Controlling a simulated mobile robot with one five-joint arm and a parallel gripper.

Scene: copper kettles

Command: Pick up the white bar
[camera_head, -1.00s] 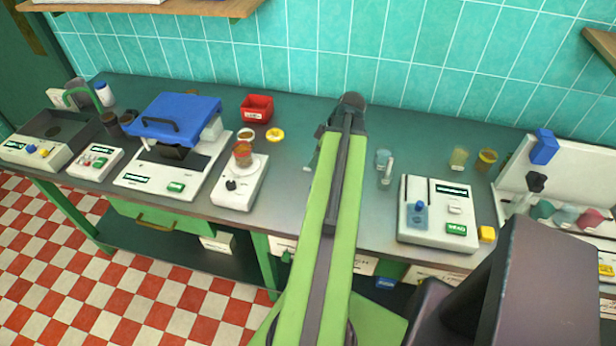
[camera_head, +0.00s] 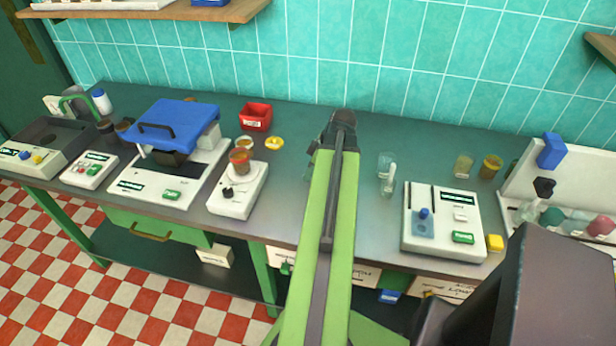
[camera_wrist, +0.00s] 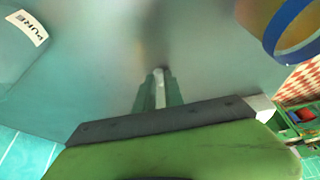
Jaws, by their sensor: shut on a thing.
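The white bar (camera_wrist: 159,92) shows in the wrist view as a slim pale piece between the green fingers of my gripper (camera_wrist: 158,78). The fingers are shut on it. The bar's lower end is hidden by the fingers and the dark palm edge. In the head view my own arm hides most of the gripper, and I cannot make out the held bar there.
A beaker (camera_head: 385,160) and a white upright piece (camera_head: 390,180) stand right of my arm. A white device (camera_head: 442,220) is further right. A white scale (camera_head: 238,192), red bin (camera_head: 256,117) and blue-topped machine (camera_head: 175,124) stand left.

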